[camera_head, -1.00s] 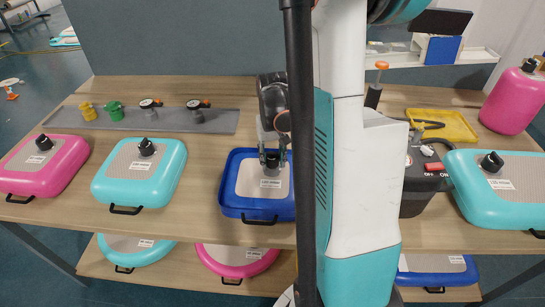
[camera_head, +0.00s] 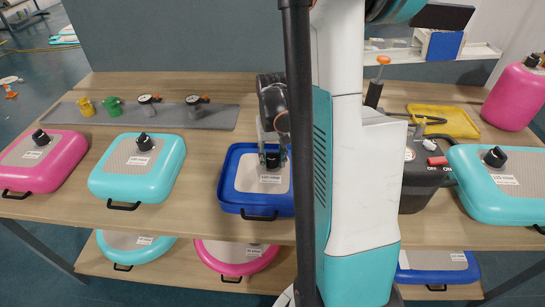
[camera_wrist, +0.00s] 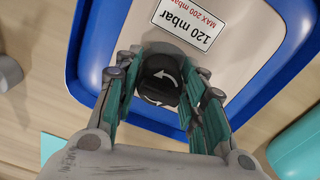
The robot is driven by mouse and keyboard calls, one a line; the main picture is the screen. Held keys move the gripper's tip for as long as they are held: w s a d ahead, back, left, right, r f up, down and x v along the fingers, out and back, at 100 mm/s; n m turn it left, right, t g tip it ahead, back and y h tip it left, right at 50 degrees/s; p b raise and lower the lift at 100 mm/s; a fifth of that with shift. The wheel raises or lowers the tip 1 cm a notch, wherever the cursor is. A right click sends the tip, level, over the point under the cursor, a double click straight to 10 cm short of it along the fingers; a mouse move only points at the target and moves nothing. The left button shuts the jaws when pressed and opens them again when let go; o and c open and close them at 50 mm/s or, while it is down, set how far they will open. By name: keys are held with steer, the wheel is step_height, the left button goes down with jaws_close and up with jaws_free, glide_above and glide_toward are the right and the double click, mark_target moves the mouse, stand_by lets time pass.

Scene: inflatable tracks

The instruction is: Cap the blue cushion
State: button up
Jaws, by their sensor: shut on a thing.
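The blue cushion (camera_head: 230,201) lies on the table in the middle of the head view, partly hidden on its right by my arm and a black pole. Its blue rim (camera_wrist: 88,50) and a label reading 120 mbar, MAX 200 mbar, show in the wrist view. My gripper (camera_head: 271,163) points down over the cushion's top. In the wrist view my gripper (camera_wrist: 160,92) is shut around a black cap (camera_wrist: 160,80) with white curved arrows, which sits between the fingers. The cap is over the cushion's beige panel; whether it is seated on the valve is hidden.
A turquoise cushion (camera_head: 120,182) and a pink cushion (camera_head: 60,160) with black caps lie to the left. A grey strip (camera_head: 215,117) behind holds yellow, green and gauge fittings. A black pump (camera_head: 420,190) and a turquoise cushion (camera_head: 475,200) are to the right.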

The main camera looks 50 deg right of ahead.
steer(key=shift+f, duration=0.1)
steer(key=n, duration=0.4)
steer(key=shift+d+b, duration=0.1)
steer(key=shift+b, duration=0.2)
steer(key=shift+n, duration=0.6)
steer(key=n, duration=0.2)
steer(key=shift+n, duration=0.3)
steer(key=shift+n+b, duration=0.3)
steer(key=shift+n, duration=1)
steer(key=n, duration=0.4)
steer(key=shift+d, duration=0.15)
